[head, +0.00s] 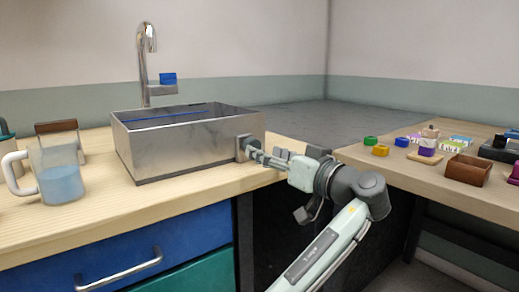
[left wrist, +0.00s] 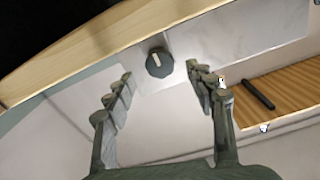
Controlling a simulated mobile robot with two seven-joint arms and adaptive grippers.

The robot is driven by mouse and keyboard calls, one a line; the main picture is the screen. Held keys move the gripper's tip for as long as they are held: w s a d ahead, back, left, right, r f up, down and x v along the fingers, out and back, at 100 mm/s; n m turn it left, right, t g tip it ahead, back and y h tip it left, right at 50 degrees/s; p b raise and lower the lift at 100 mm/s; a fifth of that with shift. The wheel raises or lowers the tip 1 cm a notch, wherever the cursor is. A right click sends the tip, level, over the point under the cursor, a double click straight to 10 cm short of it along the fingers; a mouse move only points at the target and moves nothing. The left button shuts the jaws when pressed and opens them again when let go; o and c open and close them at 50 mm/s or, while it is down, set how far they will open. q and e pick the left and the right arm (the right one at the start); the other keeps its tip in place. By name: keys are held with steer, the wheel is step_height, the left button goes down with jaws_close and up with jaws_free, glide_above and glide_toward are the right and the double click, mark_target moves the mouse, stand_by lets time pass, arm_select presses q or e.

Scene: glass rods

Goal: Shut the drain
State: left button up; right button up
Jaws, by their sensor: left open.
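The metal sink box (head: 185,152) stands on the wooden counter, and a thin blue line shows inside it. A round dark knob with a pale mark (left wrist: 160,62) sits on the sink's wall in the left wrist view. My left gripper (head: 257,155) is at the sink's right end in the head view, pointing at a grey fitting (head: 241,149) there. In the left wrist view its fingers (left wrist: 158,73) are spread, one on either side of the knob, with gaps visible. The drain itself is hidden by the sink walls. My right gripper is not in view.
A tap (head: 146,62) with a blue handle (head: 168,78) rises behind the sink. A mug of blue liquid (head: 62,184) stands at the left. A side table at the right holds a brown box (head: 467,170) and several small coloured things.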

arm_select(q)
steer(key=shift+x, duration=1.95)
steer(key=c, duration=1.2)
